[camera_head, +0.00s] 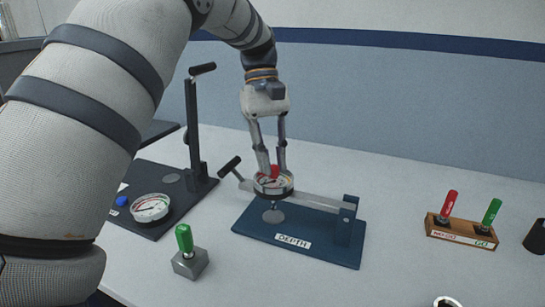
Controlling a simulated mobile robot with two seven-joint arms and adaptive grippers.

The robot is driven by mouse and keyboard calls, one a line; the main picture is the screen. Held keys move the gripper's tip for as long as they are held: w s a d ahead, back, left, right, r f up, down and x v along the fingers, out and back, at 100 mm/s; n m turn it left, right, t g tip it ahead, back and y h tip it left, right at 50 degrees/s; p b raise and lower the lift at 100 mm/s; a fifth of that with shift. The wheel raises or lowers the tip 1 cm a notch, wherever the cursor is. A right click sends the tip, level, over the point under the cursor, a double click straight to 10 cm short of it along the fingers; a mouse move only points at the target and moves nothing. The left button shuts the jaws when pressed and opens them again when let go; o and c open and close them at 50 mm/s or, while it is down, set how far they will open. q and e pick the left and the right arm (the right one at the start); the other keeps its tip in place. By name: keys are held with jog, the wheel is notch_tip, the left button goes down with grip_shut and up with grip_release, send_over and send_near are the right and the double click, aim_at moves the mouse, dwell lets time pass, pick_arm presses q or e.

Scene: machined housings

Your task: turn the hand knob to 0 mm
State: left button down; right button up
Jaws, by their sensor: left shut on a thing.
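My left gripper (273,166) reaches down from above to a round dial (273,186) on the blue fixture labelled DEPTH (330,250). Its two fingers are shut on a small red knob (274,171) at the dial's far edge; the fingers partly hide the knob. The dial has a white face with coloured marks, too small to read. My right gripper is out of view.
A black fixture with a post (192,130) and a second dial (150,208) stands at left. A grey block with a green handle (184,238) is in front. A wooden holder (462,233) with red and green handles stands at right, beside a dark cup (537,237).

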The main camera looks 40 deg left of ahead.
pick_arm(q)
jog(key=n, duration=0.2)
jog(key=n+t, duration=0.1)
jog(key=n, duration=0.1)
jog(key=shift+s+n+t+h, duration=0.2)
jog(key=shift+n+t+h, duration=0.1)
jog(key=shift+h, duration=0.1)
jog(key=shift+s+n+t, duration=0.15)
jog(key=shift+n+t, duration=0.75)
jog(key=shift+n, duration=1.4)
jog(key=c, duration=1.5)
grip_release()
jog(key=v, duration=1.2)
jog(key=shift+s+d, duration=0.15)
